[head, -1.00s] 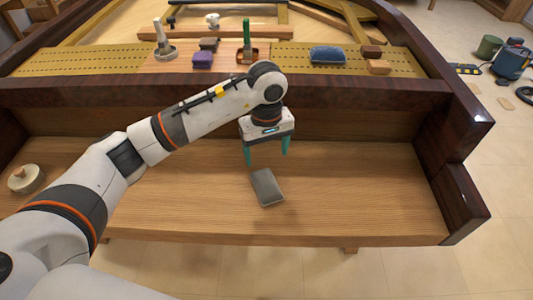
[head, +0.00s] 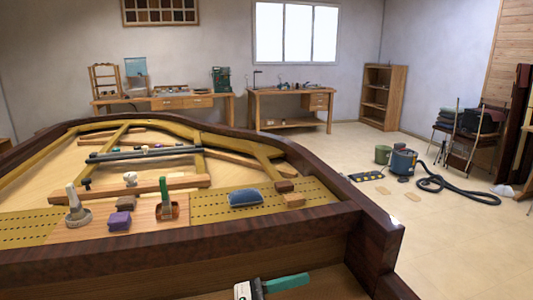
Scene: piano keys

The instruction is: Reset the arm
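My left gripper (head: 290,282) shows only in part at the bottom edge of the head view. A white and dark piece of its body and one teal finger pointing right are visible, in front of the piano's dark front rail (head: 190,255). The other finger and the arm are cut off by the frame edge, so its opening cannot be judged. My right gripper is not in view. The wooden key bed is almost wholly below the frame, and the grey block seen on it earlier is out of view.
On the piano lie a blue pad (head: 245,198), a purple block (head: 118,221), a green-handled tool (head: 165,207), a white-handled tool (head: 75,210) and small wooden blocks (head: 290,198). Workbenches (head: 165,103) stand behind. A vacuum (head: 403,162) with its hose is on the floor at right.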

